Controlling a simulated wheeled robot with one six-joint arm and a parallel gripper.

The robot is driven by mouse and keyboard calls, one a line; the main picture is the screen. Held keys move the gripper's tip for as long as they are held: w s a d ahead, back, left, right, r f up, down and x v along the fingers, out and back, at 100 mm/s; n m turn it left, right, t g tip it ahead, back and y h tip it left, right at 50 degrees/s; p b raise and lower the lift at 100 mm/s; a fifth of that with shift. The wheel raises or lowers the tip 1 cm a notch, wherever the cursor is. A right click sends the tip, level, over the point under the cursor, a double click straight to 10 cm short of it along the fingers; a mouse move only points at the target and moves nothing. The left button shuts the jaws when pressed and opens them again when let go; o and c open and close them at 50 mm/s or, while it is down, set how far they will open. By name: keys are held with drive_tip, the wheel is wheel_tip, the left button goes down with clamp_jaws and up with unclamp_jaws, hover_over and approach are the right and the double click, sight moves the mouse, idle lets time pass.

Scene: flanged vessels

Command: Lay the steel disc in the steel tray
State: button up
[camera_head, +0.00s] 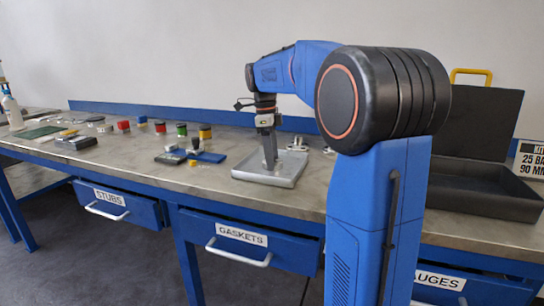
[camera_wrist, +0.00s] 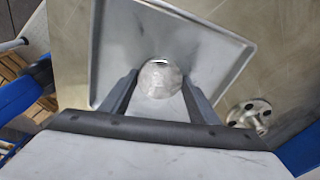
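The steel tray (camera_head: 252,179) is a shallow square tray with a raised rim on the bench. It also fills much of the wrist view (camera_wrist: 110,50), turned at an angle. My gripper (camera_head: 270,168) points down inside the tray's outline, low over its floor. In the wrist view, the round, bright steel disc (camera_wrist: 160,80) sits between the fingertips of my gripper (camera_wrist: 160,76). The fingers meet the disc on both sides with no clear gap. The disc is over the tray floor; whether it touches the floor cannot be told.
A small flanged steel part (camera_wrist: 249,113) stands on the bench just right of the tray. A black case (camera_head: 483,190) lies open at the right. Several small coloured parts (camera_head: 181,130) and a blue piece (camera_head: 208,156) lie left of the tray. Bare bench lies between.

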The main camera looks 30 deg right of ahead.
drive_tip(key=o, duration=0.3)
drive_tip(key=shift+r, duration=0.15)
wheel_tip(320, 180, up, 12)
drive_tip(key=a, duration=0.1)
drive_tip(key=shift+w, duration=0.45)
idle(0.4)
